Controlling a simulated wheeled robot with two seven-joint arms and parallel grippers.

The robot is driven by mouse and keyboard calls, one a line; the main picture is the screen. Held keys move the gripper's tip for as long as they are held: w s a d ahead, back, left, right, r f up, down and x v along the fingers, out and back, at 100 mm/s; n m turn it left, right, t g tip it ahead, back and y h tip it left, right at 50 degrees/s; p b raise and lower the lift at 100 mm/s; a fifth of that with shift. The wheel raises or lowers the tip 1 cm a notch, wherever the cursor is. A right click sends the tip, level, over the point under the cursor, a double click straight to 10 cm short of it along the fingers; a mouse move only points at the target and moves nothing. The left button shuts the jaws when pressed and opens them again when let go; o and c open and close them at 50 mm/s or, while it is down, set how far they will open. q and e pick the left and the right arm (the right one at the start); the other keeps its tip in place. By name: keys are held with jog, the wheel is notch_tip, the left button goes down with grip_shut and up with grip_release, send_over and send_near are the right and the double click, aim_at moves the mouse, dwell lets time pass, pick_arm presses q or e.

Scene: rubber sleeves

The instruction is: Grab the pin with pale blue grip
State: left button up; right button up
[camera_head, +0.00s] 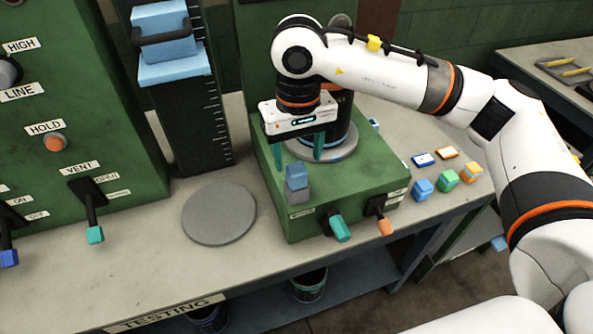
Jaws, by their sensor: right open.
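A small block-shaped piece with a pale blue top (297,175) on a grey lower part stands at the front left of the low green box (345,200); it looks like the pin with the pale blue grip. My right gripper (301,153) points down over the box, behind and slightly above the blue top in the picture. Its two teal fingers are apart, with nothing seen between them. Whether it touches anything is unclear. My left gripper is out of view.
A round grey plate and dark cylinder (322,147) are behind the fingers. A teal-handled lever (340,228) and an orange one (384,226) stick out in front. A grey disc (219,214) lies left. Small coloured blocks (447,177) sit right. A pale blue slider (172,65) is on the black column.

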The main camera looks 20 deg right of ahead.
aim_at(297, 167)
notch_tip(297, 167, down, 4)
jog(key=shift+s+a+r+p, duration=0.15)
jog(key=shift+p, duration=0.8)
jog(key=shift+f, duration=0.5)
jog(key=c, duration=1.1)
